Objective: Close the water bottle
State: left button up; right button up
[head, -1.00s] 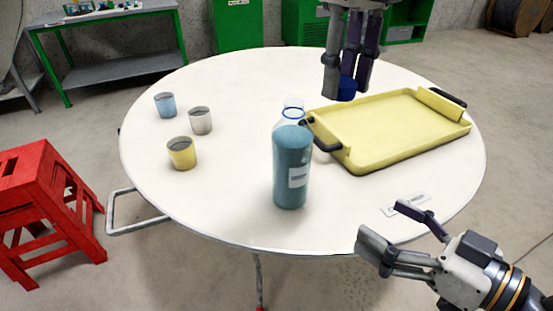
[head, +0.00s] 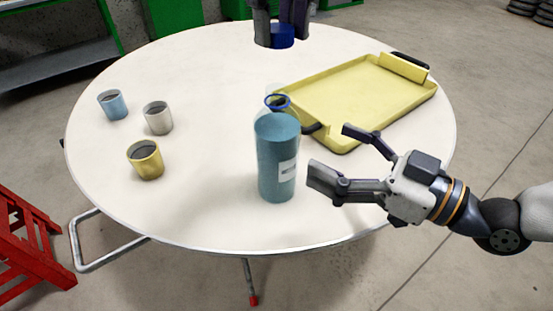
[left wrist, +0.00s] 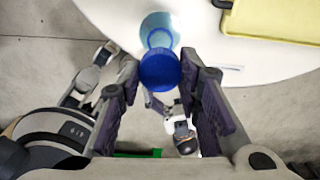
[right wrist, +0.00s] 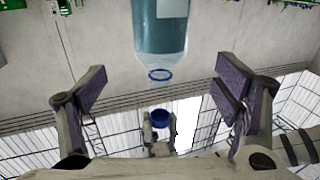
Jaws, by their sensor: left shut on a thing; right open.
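The water bottle (head: 277,160) stands upright on the round table, filled with blue-green liquid, its clear neck ringed in blue and uncapped. It also shows in the left wrist view (left wrist: 158,22) and the right wrist view (right wrist: 160,30).
A yellow tray (head: 350,92) with black handles lies right of and behind the bottle. A blue cup (head: 113,106), a white cup (head: 158,118) and a yellow cup (head: 146,161) stand on the left. The white table (head: 200,75) is otherwise mostly clear. A red stool (head: 30,240) stands left.

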aim_at(276, 125)
jog(key=x, duration=1.1)
jog(key=shift+a, duration=0.1)
jog(key=shift+s, duration=0.1)
jog(key=c, duration=1.8)
pick_arm(q)
jog(key=shift+a+f, duration=0.1)
jog(key=shift+f, duration=2.45)
jog(key=shift+f, duration=0.85)
jog(key=shift+f, duration=0.6)
